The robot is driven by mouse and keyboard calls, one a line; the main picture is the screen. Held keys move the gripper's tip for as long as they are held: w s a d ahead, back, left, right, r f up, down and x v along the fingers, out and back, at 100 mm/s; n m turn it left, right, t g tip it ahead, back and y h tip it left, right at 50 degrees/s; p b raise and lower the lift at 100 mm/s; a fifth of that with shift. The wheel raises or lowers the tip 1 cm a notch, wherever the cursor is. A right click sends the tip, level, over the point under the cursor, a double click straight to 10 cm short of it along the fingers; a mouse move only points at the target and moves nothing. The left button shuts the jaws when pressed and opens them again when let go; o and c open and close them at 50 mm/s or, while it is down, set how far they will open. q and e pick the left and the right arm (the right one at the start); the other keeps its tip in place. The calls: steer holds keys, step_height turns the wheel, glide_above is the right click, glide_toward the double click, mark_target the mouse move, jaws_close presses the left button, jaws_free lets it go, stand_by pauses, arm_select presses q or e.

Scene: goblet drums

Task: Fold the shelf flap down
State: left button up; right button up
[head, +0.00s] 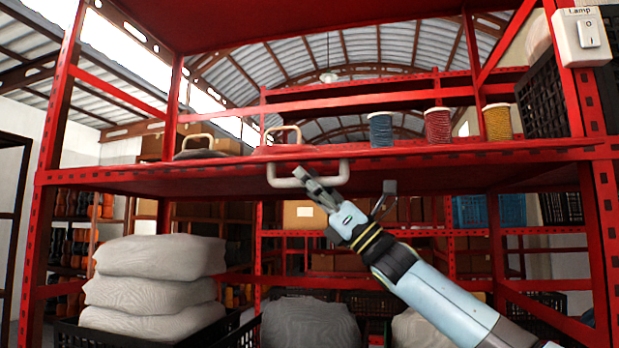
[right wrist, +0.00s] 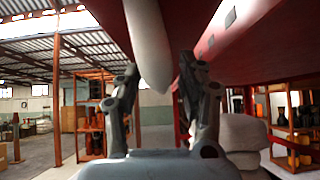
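The red shelf flap (head: 220,178) spans the rack at mid height and looks about level, its underside partly showing. A pale U-shaped handle (head: 283,182) hangs at its front edge. My right gripper (head: 345,184) is open at the handle's right end, one finger overlapping the handle in the picture. In the right wrist view, the handle's pale bar (right wrist: 148,40) comes down between the open fingers (right wrist: 160,75), with no clear contact on either side. The flap's red surface (right wrist: 222,50) rises at the right there. Its hinge cannot be made out. My left gripper is not in view.
A lamp switch box (head: 568,40) is on the right post (head: 604,220).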

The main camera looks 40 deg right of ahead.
jaws_close()
stand_by(0.4)
